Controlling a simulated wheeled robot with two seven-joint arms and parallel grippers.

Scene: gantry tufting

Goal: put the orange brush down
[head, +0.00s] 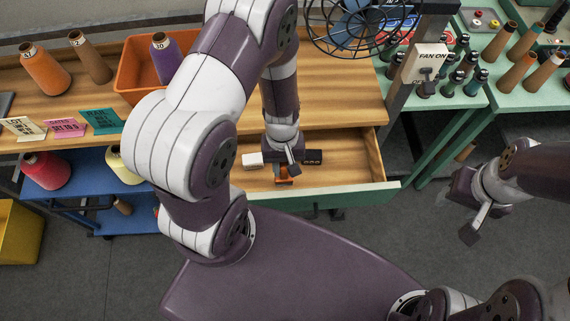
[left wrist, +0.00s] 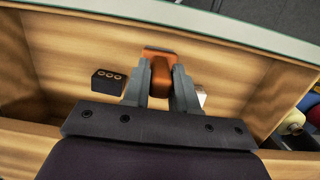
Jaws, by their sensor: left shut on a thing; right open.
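The orange brush (head: 282,180) is inside an open wooden drawer (head: 352,174) under the table. My left gripper (head: 289,167) reaches down into the drawer and is shut on the brush. In the left wrist view the orange brush (left wrist: 160,68) sits between the two grey fingers (left wrist: 160,92), its wider end beyond the tips. I cannot tell whether the brush touches the drawer floor. My right gripper (head: 476,215) is open and empty, out over the floor at the right.
In the drawer, a black block with holes (head: 313,157) and a white block (head: 252,160) lie on either side of the brush. The drawer's green front (head: 335,197) borders it. A fan (head: 360,22) stands on the table above. Bare drawer floor shows at the right.

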